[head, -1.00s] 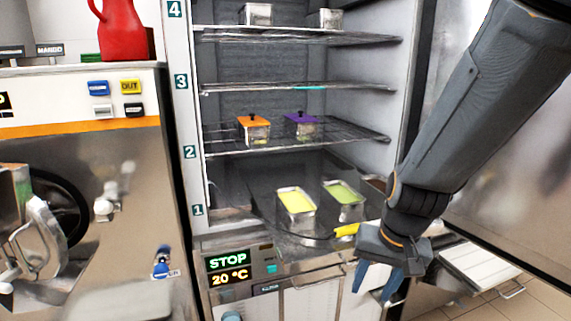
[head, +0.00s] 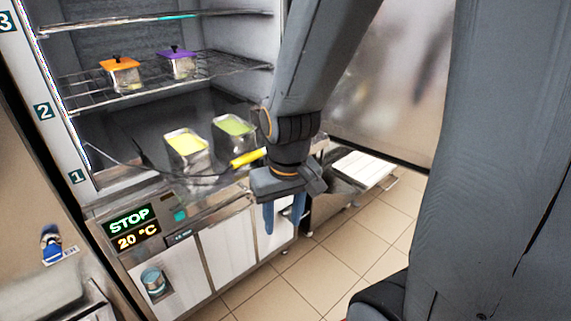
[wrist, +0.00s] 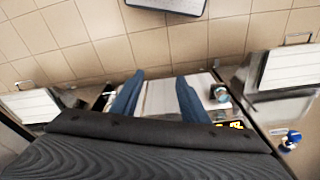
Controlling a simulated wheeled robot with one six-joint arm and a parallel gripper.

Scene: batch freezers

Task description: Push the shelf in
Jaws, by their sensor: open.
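The lowest shelf (head: 150,172), beside label 1 in the open freezer cabinet, juts toward the front in the head view. A yellow pan (head: 187,146) and a green pan (head: 234,130) stand on it. A yellow handle-like piece (head: 248,158) shows at its front right, next to my wrist. My gripper (head: 284,218) points down in front of the cabinet, to the right of the shelf. Its blue fingers are apart and empty; they also show in the wrist view (wrist: 159,95). My arm hides the shelf's right end.
A wire shelf (head: 150,88) above holds an orange-lidded box (head: 121,73) and a purple-lidded box (head: 177,62). A control panel (head: 132,227) reads STOP and 20 °C. A white-topped low unit (head: 362,168) stands at right. The tiled floor (head: 335,255) in front is clear.

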